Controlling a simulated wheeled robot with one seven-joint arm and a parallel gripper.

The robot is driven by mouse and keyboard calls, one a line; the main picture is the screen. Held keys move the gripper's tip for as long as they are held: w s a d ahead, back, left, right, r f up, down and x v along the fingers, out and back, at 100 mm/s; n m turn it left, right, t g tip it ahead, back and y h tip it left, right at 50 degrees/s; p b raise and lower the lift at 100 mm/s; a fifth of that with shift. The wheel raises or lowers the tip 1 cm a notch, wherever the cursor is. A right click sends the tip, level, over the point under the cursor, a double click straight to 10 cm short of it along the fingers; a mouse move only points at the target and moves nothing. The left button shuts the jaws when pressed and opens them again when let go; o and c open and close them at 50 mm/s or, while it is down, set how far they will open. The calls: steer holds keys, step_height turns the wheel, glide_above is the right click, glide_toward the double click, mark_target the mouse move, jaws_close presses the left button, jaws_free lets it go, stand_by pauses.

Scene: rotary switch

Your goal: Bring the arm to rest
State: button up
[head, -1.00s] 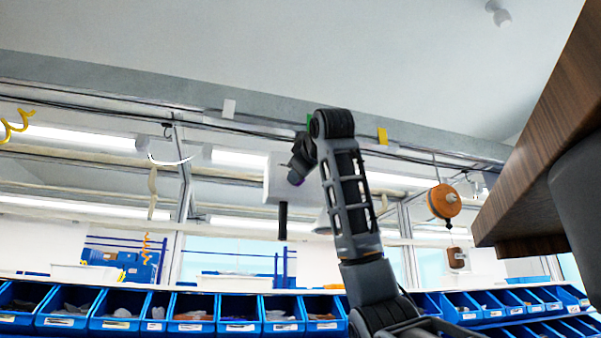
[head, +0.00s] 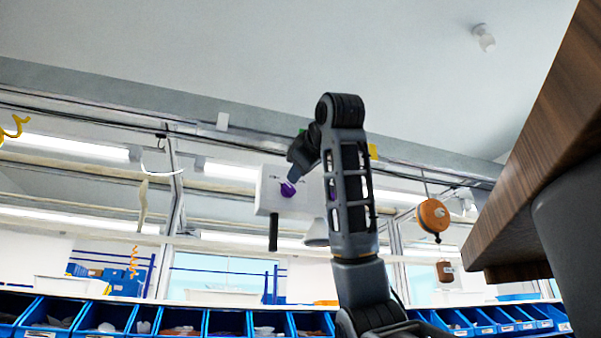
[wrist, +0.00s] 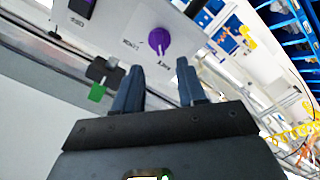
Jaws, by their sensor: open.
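The rotary switch is a purple knob (wrist: 159,40) on a white panel (wrist: 133,22) with small dark lettering. In the head view the purple knob (head: 288,189) shows on a white box (head: 268,196), partly beside my arm. My gripper (wrist: 160,64) is open and empty in the wrist view, its two dark blue fingers apart. The knob lies beyond the fingertips, not between them. In the head view my arm stands raised and bent at the top, with its end turned left towards the box; the fingers are hard to make out there.
A dark handle (head: 273,232) hangs below the white box. An orange round reel (head: 433,215) hangs to the right. A wooden overhang (head: 540,165) fills the right side. Blue bins (head: 160,322) line the bottom. A green tag (wrist: 97,92) shows left of my fingers.

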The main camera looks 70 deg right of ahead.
stand_by(0.3)
